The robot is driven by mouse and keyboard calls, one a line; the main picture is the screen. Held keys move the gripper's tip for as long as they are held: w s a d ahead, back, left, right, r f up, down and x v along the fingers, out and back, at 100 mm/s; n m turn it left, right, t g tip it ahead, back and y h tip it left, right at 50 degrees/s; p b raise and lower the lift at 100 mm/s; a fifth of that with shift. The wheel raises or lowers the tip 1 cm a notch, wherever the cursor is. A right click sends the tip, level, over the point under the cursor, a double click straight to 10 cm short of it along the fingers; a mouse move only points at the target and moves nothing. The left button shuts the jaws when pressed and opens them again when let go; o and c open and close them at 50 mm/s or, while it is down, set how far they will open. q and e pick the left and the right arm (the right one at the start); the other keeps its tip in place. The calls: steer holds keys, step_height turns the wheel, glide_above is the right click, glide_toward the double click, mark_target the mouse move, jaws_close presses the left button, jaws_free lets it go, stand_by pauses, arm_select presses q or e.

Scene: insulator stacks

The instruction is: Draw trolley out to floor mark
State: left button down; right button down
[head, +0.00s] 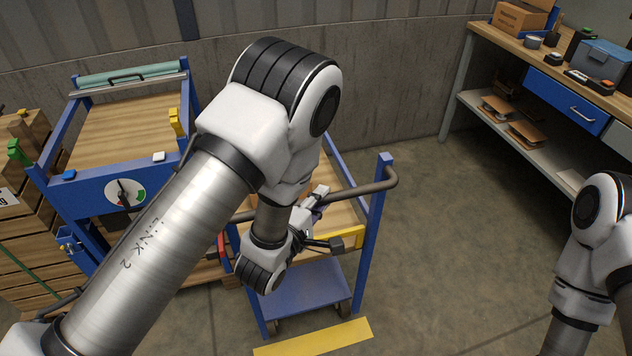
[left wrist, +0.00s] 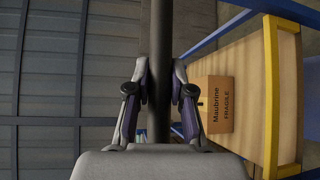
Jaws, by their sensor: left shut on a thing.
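The trolley has a blue frame (head: 368,240), a wooden upper deck and a blue lower shelf (head: 310,285), and stands on castors. Its dark handle bar (head: 374,186) runs across the near side. My left gripper (head: 316,198) is shut on this bar, and my arm hides part of it. In the left wrist view the bar (left wrist: 158,45) passes between the two fingers (left wrist: 159,95). A "Maubrine FRAGILE" carton (left wrist: 215,105) sits on the trolley's deck. The yellow floor mark (head: 314,338) lies just in front of the trolley's near castors. My right gripper is out of view.
A blue stand with a gauge (head: 125,192) and a wooden top is left of the trolley, beside stacked wooden crates (head: 22,235). A workbench (head: 545,62) with a blue drawer stands at the right. The floor (head: 440,260) between trolley and bench is clear.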

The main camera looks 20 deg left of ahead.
arm_select(q)
steer(key=shift+s+d+f, duration=0.1)
steer(key=shift+s+d, duration=0.45)
steer(key=shift+s, duration=0.3)
steer(key=c, duration=1)
jaws_free()
